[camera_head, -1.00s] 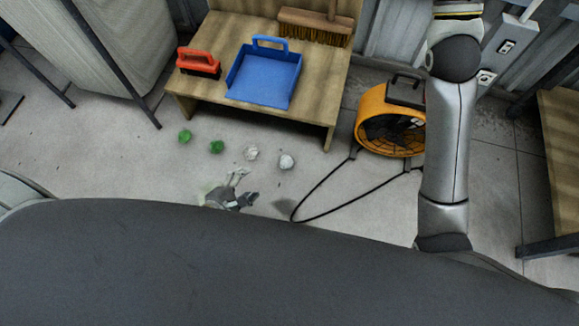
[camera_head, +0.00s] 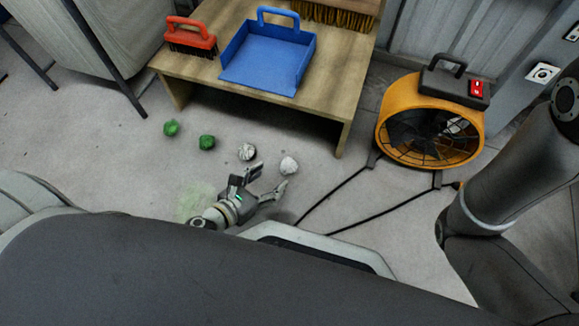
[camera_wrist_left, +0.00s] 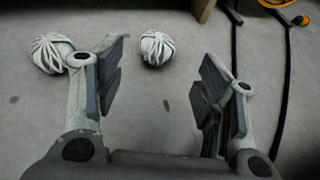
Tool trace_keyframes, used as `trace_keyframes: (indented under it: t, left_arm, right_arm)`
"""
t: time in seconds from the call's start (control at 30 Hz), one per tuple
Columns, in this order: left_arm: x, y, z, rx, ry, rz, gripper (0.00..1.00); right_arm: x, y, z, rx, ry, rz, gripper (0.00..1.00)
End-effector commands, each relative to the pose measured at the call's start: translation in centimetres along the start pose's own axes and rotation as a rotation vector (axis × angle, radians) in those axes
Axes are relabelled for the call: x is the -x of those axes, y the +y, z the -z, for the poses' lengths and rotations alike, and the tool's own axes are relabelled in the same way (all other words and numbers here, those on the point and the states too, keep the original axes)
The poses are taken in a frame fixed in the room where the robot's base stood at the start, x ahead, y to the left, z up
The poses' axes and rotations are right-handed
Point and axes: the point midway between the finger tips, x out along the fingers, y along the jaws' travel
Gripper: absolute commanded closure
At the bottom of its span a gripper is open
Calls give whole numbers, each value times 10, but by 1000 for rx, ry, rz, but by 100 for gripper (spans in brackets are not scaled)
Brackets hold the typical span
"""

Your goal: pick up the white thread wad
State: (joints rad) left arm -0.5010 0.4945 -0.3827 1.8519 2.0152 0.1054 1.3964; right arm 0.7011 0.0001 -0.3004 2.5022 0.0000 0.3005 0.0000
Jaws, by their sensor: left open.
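Two whitish thread wads lie on the grey floor. The left one (camera_head: 247,151) looks speckled with dark marks, and the right one (camera_head: 289,165) looks plainer. Both show in the left wrist view: the left wad (camera_wrist_left: 50,52) is partly behind a finger, and the right wad (camera_wrist_left: 156,47) lies beyond the gap between the fingers. My left gripper (camera_head: 268,180) is open and empty, just on the near side of the wads. I cannot tell whether it touches the left one. My right gripper is out of view.
Two green wads (camera_head: 171,128) lie further left. Behind stands a low wooden table (camera_head: 338,95) with a blue dustpan (camera_head: 268,58), a red brush (camera_head: 189,37) and a broom (camera_head: 335,14). An orange fan (camera_head: 392,110) and black floor lines (camera_head: 335,193) are to the right.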

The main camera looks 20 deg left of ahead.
Motion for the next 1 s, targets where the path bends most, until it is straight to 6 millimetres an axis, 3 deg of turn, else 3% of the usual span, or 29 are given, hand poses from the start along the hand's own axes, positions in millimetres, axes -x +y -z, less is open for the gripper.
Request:
trace_keyframes:
  t: [0.2,0.57,0.8,1.0]
  left_arm:
    - [-30,0,-2,-4,-3,0,37]
    - [-53,1,-1,-4,-1,1,37]
    - [-83,3,-1,-6,-2,1,37]
    - [-96,3,-2,-5,0,0,37]
  right_arm:
    - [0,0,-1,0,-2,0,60]
    - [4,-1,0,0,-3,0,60]
    - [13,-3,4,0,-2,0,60]
    - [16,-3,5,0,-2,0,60]
